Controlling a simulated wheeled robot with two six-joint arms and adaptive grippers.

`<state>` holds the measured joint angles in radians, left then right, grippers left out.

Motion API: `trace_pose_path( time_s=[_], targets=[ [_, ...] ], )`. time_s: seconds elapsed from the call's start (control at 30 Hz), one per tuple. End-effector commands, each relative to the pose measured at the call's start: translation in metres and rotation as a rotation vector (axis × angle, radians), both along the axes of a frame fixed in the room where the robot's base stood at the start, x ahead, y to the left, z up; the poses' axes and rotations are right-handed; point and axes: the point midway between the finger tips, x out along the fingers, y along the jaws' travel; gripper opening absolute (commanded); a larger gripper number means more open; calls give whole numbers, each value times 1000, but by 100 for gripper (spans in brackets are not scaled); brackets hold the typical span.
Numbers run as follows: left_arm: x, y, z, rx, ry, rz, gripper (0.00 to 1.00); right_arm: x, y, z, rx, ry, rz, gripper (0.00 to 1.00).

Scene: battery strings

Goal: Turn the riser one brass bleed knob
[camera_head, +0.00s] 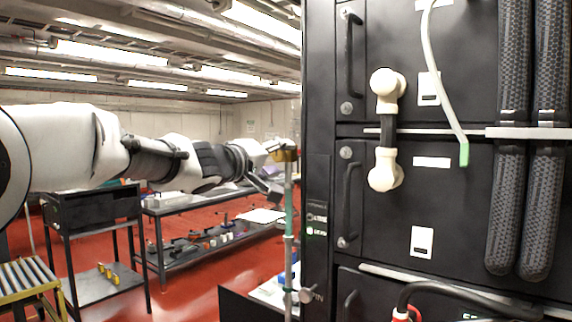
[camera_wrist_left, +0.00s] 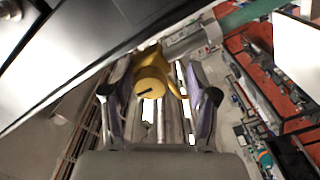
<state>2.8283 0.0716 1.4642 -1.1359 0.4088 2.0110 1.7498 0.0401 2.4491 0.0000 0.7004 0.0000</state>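The brass bleed knob (camera_head: 286,153) sits at the top of a thin grey-green riser pipe (camera_head: 289,225) beside the black rack. In the left wrist view the knob (camera_wrist_left: 151,82) is a yellow round cap with a short dark mark, on a brass body. My left gripper (camera_head: 268,165) is at the knob, on its left side. In the wrist view my left gripper's (camera_wrist_left: 160,75) two fingers stand apart, one on each side of the knob, with a visible gap on the right. Whether the left finger touches it I cannot tell. My right gripper is not in view.
The black battery rack (camera_head: 420,215) fills the right, with a cream-ended black link (camera_head: 388,135) and thick ribbed hoses (camera_head: 510,200). A smaller valve handle (camera_head: 306,295) is low on the riser. Benches (camera_head: 190,205) and a cart (camera_head: 95,215) stand behind my left arm.

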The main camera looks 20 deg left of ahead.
Motion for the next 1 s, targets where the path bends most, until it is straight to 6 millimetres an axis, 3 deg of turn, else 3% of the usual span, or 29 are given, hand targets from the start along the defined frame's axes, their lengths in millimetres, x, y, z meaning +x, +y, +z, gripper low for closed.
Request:
trace_pose_path(
  time_s=[0.23,0.3,0.4,1.0],
  targets=[
    [0,0,1,0,-1,-1,54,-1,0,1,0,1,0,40],
    [0,0,1,0,-1,-1,29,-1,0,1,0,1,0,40],
    [0,0,1,0,-1,-1,0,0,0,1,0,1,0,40],
    [0,0,4,98,-38,-1,0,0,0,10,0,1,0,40]
  ],
)
